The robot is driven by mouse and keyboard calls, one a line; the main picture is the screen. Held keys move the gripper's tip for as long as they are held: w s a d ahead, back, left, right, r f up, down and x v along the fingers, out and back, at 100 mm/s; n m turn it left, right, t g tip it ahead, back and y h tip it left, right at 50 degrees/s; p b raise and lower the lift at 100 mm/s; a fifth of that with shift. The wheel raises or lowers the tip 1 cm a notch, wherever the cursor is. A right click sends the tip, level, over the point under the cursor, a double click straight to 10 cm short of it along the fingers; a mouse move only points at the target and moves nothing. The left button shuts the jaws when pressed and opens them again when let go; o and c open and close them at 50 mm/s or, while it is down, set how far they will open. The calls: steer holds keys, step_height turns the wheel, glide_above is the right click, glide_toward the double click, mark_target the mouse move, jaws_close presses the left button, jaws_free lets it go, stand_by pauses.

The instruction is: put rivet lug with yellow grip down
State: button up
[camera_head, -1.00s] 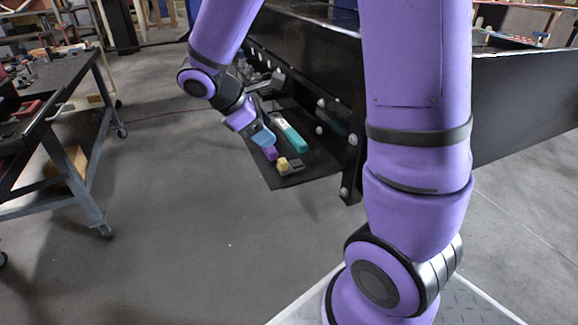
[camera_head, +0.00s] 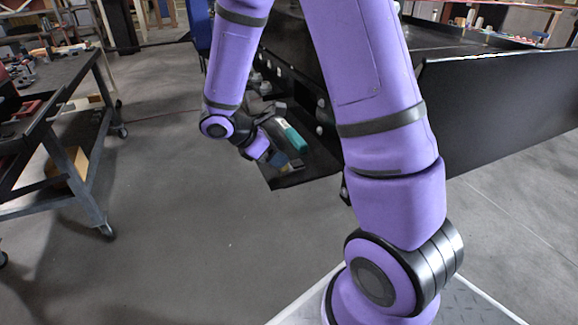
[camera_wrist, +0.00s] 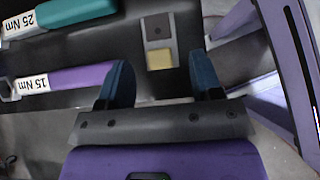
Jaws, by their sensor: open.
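The rivet lug (camera_wrist: 158,28) is a grey plate with a dark hole and a yellow grip (camera_wrist: 161,60) at its near end. It lies on the black shelf (camera_wrist: 85,42) in the wrist view. My gripper (camera_wrist: 163,76) is open, and the yellow grip shows between its two dark blue fingertips, with a gap on each side. I cannot tell the height of the fingers above the shelf. In the head view my gripper (camera_head: 279,160) is low over the shelf and mostly hides the lug.
A purple-handled tool (camera_wrist: 72,78) marked 15 Nm lies left of the lug, close to the left finger. A teal-handled tool (camera_wrist: 75,12) marked 25 Nm lies beyond it. The black conveyor side (camera_head: 490,105) rises at the right. A wheeled workbench (camera_head: 70,120) stands at the left, with open floor between.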

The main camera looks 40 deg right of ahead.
mark_target(291, 163)
steer(key=x, duration=0.4)
steer(key=shift+w+d+f, duration=0.1)
steer(key=shift+f, duration=0.15)
steer(key=c, duration=0.9)
steer(key=shift+o, duration=0.2)
steer(key=shift+r, duration=0.2)
